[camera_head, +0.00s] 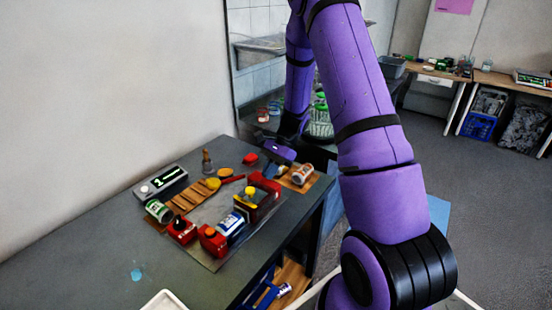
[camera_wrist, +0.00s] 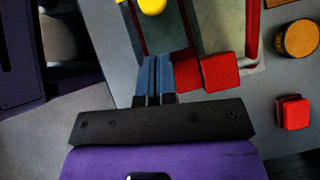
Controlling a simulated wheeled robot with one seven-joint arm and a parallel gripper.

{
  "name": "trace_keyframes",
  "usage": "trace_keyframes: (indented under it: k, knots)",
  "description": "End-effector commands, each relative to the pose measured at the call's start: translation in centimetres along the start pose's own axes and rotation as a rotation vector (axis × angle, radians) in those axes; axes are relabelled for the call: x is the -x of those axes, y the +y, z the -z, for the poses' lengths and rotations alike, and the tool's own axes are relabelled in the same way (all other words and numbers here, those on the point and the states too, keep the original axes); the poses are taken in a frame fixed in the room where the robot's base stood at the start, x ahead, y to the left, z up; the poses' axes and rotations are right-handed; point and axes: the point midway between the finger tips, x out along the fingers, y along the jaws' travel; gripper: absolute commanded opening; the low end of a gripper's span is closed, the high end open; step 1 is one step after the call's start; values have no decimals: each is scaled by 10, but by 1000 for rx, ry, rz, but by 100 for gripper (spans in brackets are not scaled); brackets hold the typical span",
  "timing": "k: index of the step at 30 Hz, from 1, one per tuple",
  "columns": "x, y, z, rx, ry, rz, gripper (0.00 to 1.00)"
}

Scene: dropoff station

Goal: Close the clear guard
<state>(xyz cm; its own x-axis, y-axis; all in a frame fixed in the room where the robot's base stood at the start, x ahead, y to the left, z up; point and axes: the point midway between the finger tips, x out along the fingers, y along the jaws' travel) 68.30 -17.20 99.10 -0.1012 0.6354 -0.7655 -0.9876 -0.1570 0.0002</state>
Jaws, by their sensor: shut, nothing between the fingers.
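My gripper (camera_wrist: 154,80) is shut, its two blue fingers side by side with nothing between them. In the wrist view its tips are right beside a red block (camera_wrist: 221,72); I cannot tell whether they touch. A pale panel between dark red strips (camera_wrist: 225,30) lies beyond the block and looks like the clear guard; its edges and angle are hard to make out. A yellow knob (camera_wrist: 153,6) is at the top edge. In the head view my gripper (camera_head: 288,163) is at the far right of the table's items, near a red-sided fixture with a yellow top (camera_head: 250,191).
The grey table (camera_head: 85,250) holds a display box (camera_head: 160,183), a green-and-white can (camera_head: 158,211), a blue-and-white can (camera_head: 230,225), red blocks (camera_head: 212,240) and a can on a wooden pad (camera_head: 302,174). The table's near left is mostly clear.

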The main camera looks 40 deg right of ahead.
Motion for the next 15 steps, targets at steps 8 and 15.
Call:
trace_keyframes:
  k: [8,15]
  knots:
    - [-30,0,-20,0,0,-1,0]
    - [-36,0,-26,0,1,0,0]
